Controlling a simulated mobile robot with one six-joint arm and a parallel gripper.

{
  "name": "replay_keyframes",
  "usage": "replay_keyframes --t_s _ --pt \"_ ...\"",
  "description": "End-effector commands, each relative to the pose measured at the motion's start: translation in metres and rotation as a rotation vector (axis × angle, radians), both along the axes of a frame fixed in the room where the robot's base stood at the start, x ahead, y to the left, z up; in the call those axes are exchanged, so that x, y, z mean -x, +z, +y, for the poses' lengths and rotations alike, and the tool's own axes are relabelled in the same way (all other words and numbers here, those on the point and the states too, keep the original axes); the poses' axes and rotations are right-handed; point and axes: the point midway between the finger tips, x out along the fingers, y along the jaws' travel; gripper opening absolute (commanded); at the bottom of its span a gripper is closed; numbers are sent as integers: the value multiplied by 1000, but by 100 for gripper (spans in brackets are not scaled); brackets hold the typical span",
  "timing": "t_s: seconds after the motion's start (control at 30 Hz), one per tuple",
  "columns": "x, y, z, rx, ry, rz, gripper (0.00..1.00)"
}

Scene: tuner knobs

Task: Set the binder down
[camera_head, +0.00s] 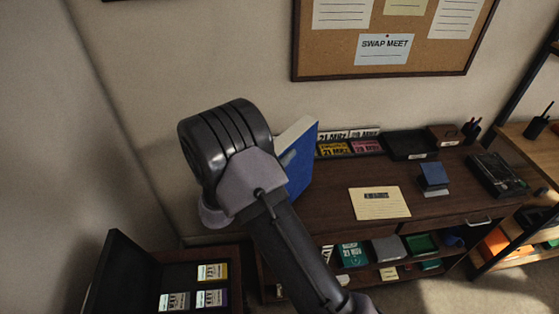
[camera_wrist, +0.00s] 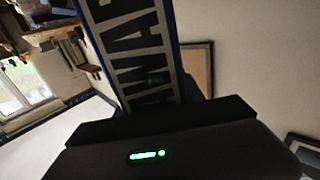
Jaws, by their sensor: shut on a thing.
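The blue binder (camera_head: 300,165) stands near upright at the left end of the dark wooden desk (camera_head: 330,210) in the head view. My arm hides its left and lower part, so I cannot tell whether it touches the desk. In the wrist view the binder (camera_wrist: 135,50) rises from my gripper (camera_wrist: 165,117), with large dark letters on a pale label. My gripper is shut on the binder. Its fingertips are hidden behind my arm in the head view.
A cream card (camera_head: 379,203), a small blue object (camera_head: 433,177) and a dark device (camera_head: 497,175) lie on the desk. Several plates (camera_head: 348,143) and a black tray (camera_head: 409,145) line its back. An open dark case (camera_head: 125,275) stands at lower left.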

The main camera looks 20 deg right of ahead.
Motion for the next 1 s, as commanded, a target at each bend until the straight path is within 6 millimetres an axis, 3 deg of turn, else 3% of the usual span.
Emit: replay_keyframes --t_s 0.1,0.3,0.63,0.67,0.7,0.77,1.0 --pt "-4 -5 0 1 1 0 0" --pt "-3 -35 0 1 1 0 0" --pt "-3 -38 0 0 1 -1 0" --pt "-3 -39 0 0 0 -1 47" --pt "-3 -38 0 0 0 -1 55" --pt "-3 -38 0 0 0 -1 67" --pt "-3 -38 0 0 0 -1 67"
